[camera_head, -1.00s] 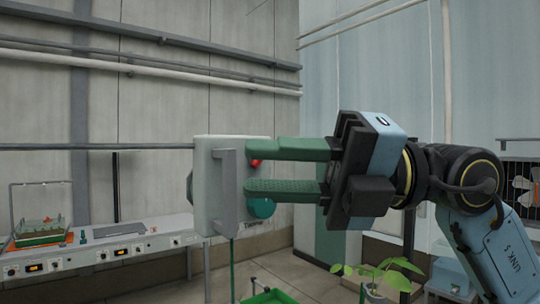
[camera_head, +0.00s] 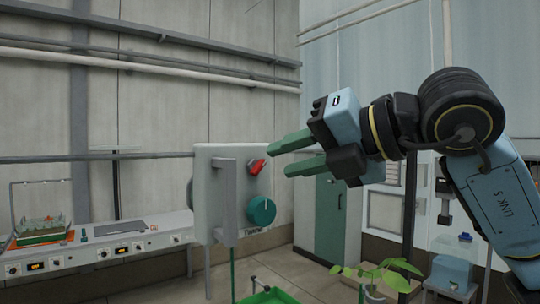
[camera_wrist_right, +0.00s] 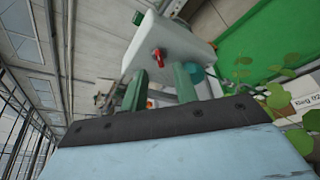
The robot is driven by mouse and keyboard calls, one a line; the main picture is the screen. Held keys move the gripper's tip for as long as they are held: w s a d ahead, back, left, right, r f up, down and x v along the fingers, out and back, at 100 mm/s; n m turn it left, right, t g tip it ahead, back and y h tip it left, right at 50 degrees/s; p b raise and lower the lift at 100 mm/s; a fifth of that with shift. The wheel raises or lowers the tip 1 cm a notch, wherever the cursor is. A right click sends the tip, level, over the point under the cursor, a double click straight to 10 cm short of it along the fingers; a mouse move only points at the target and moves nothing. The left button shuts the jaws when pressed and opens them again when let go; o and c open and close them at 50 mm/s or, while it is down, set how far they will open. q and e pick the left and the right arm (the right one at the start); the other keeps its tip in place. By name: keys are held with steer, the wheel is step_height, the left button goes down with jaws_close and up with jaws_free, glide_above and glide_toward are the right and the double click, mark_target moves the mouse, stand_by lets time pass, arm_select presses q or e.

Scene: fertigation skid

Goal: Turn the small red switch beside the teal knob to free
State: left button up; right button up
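The small red switch (camera_head: 257,166) sits on the face of a pale grey box (camera_head: 228,200). Its lever is tilted, with its upper end to the right. The teal knob (camera_head: 261,210) is on the same face, below the switch. My right gripper (camera_head: 280,160) is open and empty, its green fingers pointing at the box from the right, near the switch. In the right wrist view the red switch (camera_wrist_right: 158,57) shows beyond and between the fingertips, and the teal knob (camera_wrist_right: 195,73) is partly behind the right finger. My left gripper is not in view.
A grey vertical handle (camera_head: 224,199) stands at the box's front left. A long bench (camera_head: 110,250) with dials and a planted tray (camera_head: 42,233) is at the left. A leafy plant (camera_head: 385,277) and a green tray (camera_head: 268,297) are low down.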

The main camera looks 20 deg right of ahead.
mark_target(262, 166)
steer(key=shift+p+x, duration=0.45)
steer(key=shift+x, duration=1.75)
steer(key=shift+c, duration=0.2)
jaws_close()
